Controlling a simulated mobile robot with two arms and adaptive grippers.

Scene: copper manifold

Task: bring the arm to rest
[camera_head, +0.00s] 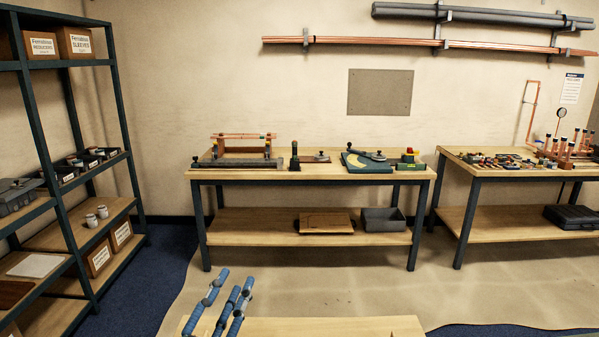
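My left gripper (233,284) shows at the bottom, left of centre. Its blue jointed fingers point up, with a gap between them. It is open and nothing shows between the fingers. It appears in front of a light wooden surface (330,327) at the bottom edge. The rest of the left arm is out of the picture. My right gripper is not in view.
A workbench (310,177) with tools and a copper pipe piece (245,136) stands ahead, beyond the gripper. A second bench (490,172) with copper parts is at right. A shelf rack (68,215) stands at left. Floor (320,275) before the workbench is clear.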

